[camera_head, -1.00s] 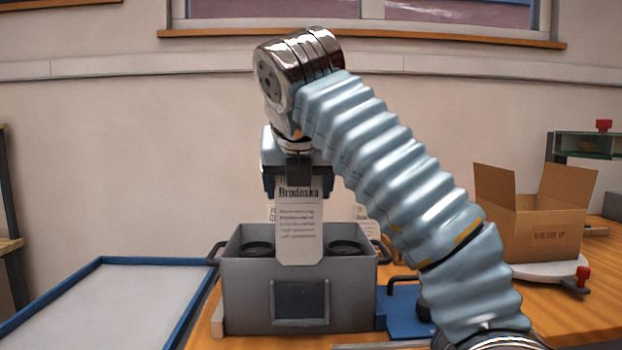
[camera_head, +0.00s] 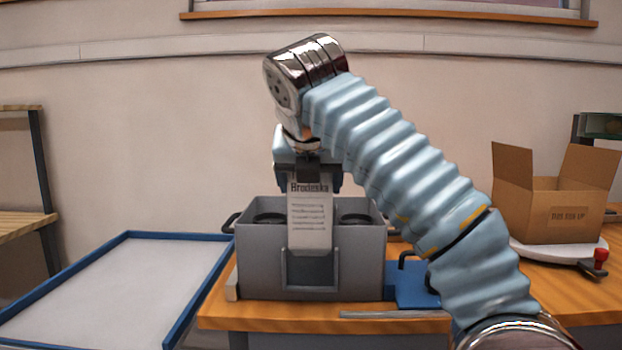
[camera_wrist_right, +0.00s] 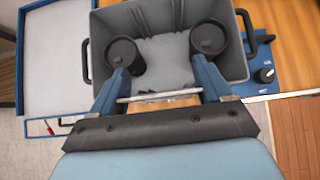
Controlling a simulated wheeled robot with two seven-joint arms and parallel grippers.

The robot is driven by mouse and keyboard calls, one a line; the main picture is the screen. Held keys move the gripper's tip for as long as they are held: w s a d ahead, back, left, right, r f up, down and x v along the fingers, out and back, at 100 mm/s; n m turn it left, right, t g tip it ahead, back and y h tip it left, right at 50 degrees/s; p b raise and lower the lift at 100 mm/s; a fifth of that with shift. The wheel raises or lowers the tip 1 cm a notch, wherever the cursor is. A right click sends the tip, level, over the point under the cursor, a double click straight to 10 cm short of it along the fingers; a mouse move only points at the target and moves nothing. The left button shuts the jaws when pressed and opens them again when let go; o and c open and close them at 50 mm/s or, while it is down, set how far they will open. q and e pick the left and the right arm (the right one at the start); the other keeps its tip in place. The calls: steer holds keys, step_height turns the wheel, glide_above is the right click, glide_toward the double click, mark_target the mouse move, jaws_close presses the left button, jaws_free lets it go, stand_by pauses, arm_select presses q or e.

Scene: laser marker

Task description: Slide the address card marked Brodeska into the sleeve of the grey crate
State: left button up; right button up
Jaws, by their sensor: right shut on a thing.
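The Brodeska address card (camera_head: 310,222) hangs upright from my right gripper (camera_head: 309,182), which is shut on its top edge. The grey crate (camera_head: 260,262) stands on the wooden bench with two dark round objects inside. Its sleeve (camera_head: 311,270) is a dark framed pocket on the front wall. The card's lower end is in front of the crate's front wall and overlaps the sleeve's top; I cannot tell whether it is inside. In the right wrist view the card (camera_wrist_right: 160,98) shows edge-on as a thin strip between the fingers. My left gripper is not in view.
A blue-rimmed tray (camera_head: 180,236) lies left of the bench. A blue device (camera_head: 418,290) sits right of the crate. An open cardboard box (camera_head: 570,217) stands on a white round plate (camera_head: 540,252) at the right, with a red-knobbed item (camera_head: 600,258) beside it.

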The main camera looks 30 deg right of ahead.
stand_by(0.3)
steer(key=o, duration=1.2)
